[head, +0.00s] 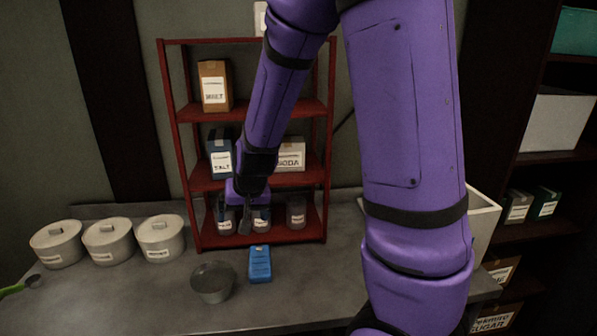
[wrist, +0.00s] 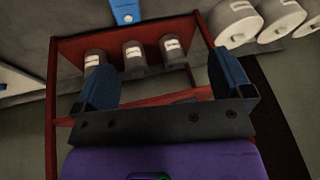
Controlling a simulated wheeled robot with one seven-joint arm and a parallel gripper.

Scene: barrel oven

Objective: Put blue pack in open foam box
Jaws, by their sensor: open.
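The blue pack (head: 260,266) lies on the grey counter in front of the red shelf, and part of it shows at the top edge of the wrist view (wrist: 125,12). The white open foam box (head: 484,222) stands at the right end of the counter. My purple arm hides much of it, and I cannot see its inside. My gripper (head: 238,216) is in front of the lowest level of the shelf, behind and a little left of the pack. In the wrist view its two blue fingers (wrist: 165,82) are wide apart with nothing held between them.
The red shelf (head: 328,160) holds several jars, a blue salt box (head: 220,158), a soda box (head: 291,156) and a brown box (head: 214,88). A grey bowl (head: 213,282) is left of the pack. Lidded canisters (head: 108,242) line the left.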

